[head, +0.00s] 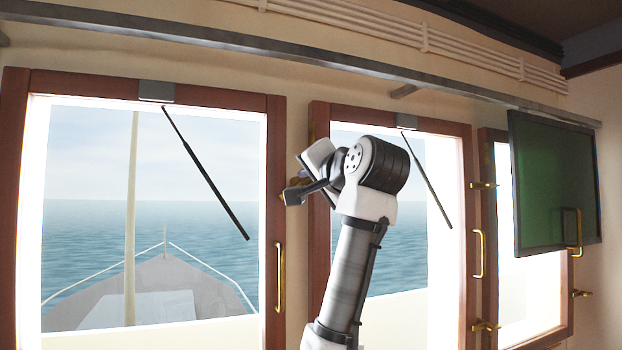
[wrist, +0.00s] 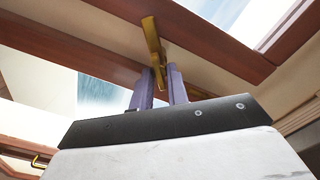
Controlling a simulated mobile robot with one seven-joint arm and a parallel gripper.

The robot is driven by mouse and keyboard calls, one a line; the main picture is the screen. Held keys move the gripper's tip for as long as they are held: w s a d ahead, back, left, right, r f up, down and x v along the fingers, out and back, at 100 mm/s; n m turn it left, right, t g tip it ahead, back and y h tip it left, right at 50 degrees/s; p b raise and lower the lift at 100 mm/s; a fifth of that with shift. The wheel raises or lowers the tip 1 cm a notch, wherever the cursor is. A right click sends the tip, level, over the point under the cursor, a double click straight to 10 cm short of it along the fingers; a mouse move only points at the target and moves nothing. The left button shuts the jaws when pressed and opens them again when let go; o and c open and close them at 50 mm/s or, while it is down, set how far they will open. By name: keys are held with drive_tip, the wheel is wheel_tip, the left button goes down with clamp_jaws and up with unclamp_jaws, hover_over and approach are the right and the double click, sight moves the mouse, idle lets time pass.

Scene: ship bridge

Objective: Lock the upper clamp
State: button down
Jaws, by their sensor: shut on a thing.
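The brass clamp (wrist: 152,40) shows in the wrist view, its lever running from the wooden window frame down between my fingers. My gripper (wrist: 161,78) is shut on the lower end of the lever, with one purple-grey finger on each side. In the head view my gripper (head: 291,197) is at the wall strip between the two large windows, at mid-height of the panes. There my gripper and wrist hide most of the clamp. Whether the clamp is fully turned onto the frame cannot be told.
Brass handles stand on the left window (head: 279,278) and the middle window (head: 478,254). More brass clamps (head: 483,185) are on the right window. A green panel (head: 552,185) hangs at right. A grey rail (head: 300,54) runs above the windows.

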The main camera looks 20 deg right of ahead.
drive_tip(key=shift+f+m, duration=0.15)
drive_tip(key=shift+m, duration=3.55)
drive_tip(key=c, duration=1.4)
unclamp_jaws()
drive_tip(key=shift+d, duration=0.1)
drive_tip(key=s+b, duration=0.2)
drive_tip(key=s, duration=0.5)
drive_tip(key=s+b, duration=0.3)
drive_tip(key=s, duration=0.4)
drive_tip(key=shift+d+b, duration=0.2)
drive_tip(key=shift+b, duration=0.1)
